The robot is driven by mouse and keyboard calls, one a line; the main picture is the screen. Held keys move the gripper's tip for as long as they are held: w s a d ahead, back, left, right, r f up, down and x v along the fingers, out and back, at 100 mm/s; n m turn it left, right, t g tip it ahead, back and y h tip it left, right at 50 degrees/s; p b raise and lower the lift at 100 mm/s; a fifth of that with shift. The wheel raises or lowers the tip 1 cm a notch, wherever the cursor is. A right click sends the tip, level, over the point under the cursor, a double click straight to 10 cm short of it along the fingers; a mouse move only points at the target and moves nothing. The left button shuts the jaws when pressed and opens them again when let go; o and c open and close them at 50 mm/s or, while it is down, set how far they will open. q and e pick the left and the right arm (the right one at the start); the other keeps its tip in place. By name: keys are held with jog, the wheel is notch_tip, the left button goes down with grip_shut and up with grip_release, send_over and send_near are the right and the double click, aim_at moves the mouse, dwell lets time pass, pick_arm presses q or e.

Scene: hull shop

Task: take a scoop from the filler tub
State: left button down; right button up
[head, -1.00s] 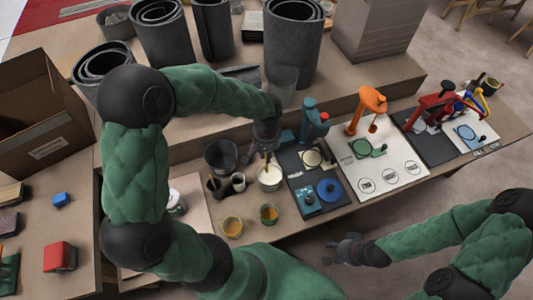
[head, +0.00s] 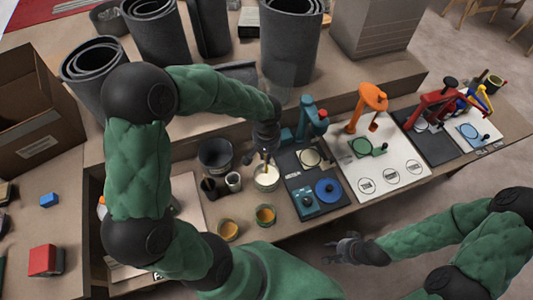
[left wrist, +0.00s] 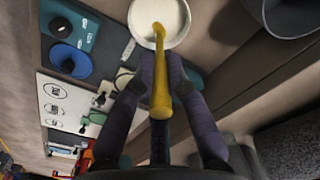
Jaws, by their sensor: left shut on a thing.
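The filler tub (head: 266,179) is a small round tub of creamy white filler on the bench, left of the dark base with the teal machine. It also shows at the top of the left wrist view (left wrist: 172,12). My left gripper (head: 267,150) is above the tub, shut on a yellow-handled tool (left wrist: 160,80). The tool points down into the tub's opening. Its lower end is at the filler, and I cannot tell how deep it sits. My right gripper (head: 346,250) is low on the right, away from the bench; its fingers are too small to read.
A dark bucket (head: 215,155) and small cups stand left of the tub. Two amber-filled cups (head: 265,215) stand in front. Teal, orange (head: 370,100) and red (head: 436,95) machines line the right side. Grey rolls (head: 290,40) stand behind.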

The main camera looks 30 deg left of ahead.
pick_arm(q)
jog(key=shift+f+b, duration=2.7)
jog(key=shift+f, duration=0.85)
jog(key=shift+w+d, duration=0.4)
jog(key=shift+w, duration=0.05)
jog(key=shift+r, duration=0.1)
notch_tip(320, 180, up, 10)
jog(key=r+p, duration=0.1)
jog(key=p, duration=0.7)
send_over(267, 168)
jog(key=w, duration=0.1)
jog(key=shift+d+f, duration=0.2)
jog(key=shift+f, duration=0.05)
